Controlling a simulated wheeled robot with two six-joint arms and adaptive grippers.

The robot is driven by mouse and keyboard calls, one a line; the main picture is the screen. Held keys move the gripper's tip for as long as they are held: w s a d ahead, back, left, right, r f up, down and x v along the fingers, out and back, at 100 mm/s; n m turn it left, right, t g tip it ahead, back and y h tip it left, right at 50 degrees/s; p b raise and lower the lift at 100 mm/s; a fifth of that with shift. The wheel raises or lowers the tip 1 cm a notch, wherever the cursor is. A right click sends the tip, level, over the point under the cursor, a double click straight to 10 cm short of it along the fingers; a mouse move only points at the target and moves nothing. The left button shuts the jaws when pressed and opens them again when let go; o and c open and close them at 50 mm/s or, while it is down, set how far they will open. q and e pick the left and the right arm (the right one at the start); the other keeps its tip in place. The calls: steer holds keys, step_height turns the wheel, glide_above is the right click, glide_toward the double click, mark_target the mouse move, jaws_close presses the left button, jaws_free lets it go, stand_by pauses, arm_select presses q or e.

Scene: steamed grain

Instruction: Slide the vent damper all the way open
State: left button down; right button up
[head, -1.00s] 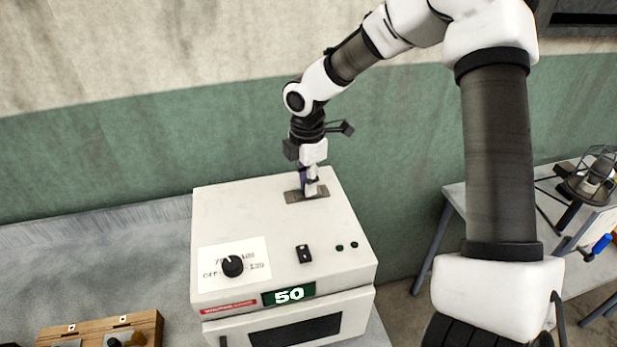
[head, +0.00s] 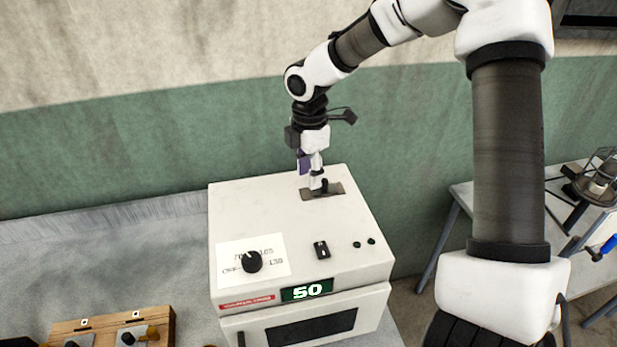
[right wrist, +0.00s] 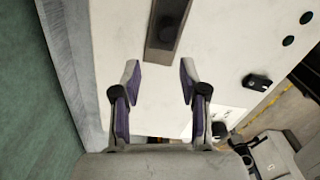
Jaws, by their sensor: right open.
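The vent damper is a dark metal plate (head: 335,190) with a small black knob (head: 324,186), set in the top of a white oven (head: 265,205) near its back. The knob stands around the middle of the plate. My right gripper (head: 315,183) points down over the plate, its fingertips just left of the knob. In the right wrist view its fingers (right wrist: 159,75) are spread with nothing between them; the plate (right wrist: 155,57) and dark knob (right wrist: 168,24) lie beyond the fingertips. Contact with the knob cannot be told. My left gripper is out of view.
A wooden box (head: 160,325) sits at lower left. A side table (head: 462,195) with equipment stands right. The wall is close behind the oven.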

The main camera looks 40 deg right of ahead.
step_height(320, 180, up, 9)
steer(key=shift+d, duration=0.1)
